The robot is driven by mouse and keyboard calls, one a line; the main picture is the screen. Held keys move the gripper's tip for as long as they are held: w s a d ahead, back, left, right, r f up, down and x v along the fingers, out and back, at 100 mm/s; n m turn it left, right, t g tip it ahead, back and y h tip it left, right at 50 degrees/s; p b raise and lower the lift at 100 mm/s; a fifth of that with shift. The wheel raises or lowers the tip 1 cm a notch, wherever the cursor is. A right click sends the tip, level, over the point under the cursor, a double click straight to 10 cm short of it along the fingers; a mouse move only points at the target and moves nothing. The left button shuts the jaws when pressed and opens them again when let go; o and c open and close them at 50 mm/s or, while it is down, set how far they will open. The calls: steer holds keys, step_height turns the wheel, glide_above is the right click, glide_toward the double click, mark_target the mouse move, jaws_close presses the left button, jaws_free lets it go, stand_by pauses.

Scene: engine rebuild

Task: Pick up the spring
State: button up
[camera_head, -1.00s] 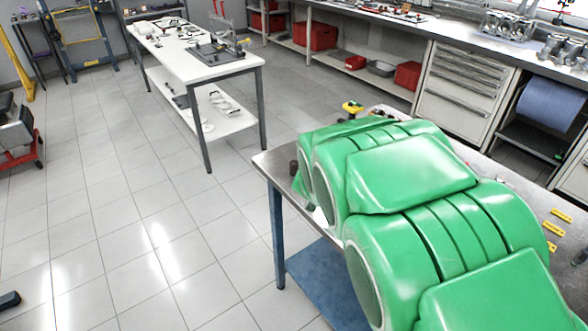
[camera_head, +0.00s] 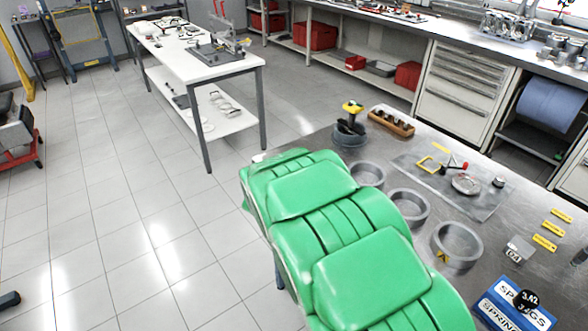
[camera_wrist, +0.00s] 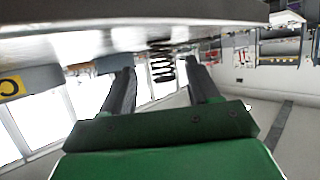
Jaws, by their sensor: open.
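A dark coil spring (camera_wrist: 162,66) shows in the wrist view, upright in the picture, close under the grey surface along the top edge. It appears between the two dark fingers of my gripper (camera_wrist: 160,75), which are apart with the spring beyond or between their tips; I cannot tell the exact depth. Nothing is seen gripped. In the head view my green arm hides part of the bench, and neither my fingers nor the spring can be made out. A blue box or sign reading "SPRINGS" (camera_head: 497,314) is at the lower right.
On the metal bench (camera_head: 487,235) stand grey rings (camera_head: 457,258), a dark round stand with a yellow-topped item (camera_head: 349,138), a wooden rack (camera_head: 390,121) and a grey mat (camera_head: 480,205) with small parts. Yellow tags (camera_head: 545,242) lie right. A white table (camera_head: 185,68) stands behind, with open floor left.

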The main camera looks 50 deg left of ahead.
steer(key=shift+w+a+f, duration=0.2)
steer(key=shift+w+a, duration=0.7)
steer(key=shift+a, duration=0.15)
steer(key=shift+x, duration=1.1)
steer(key=shift+r, duration=0.1)
steer(key=c, duration=1)
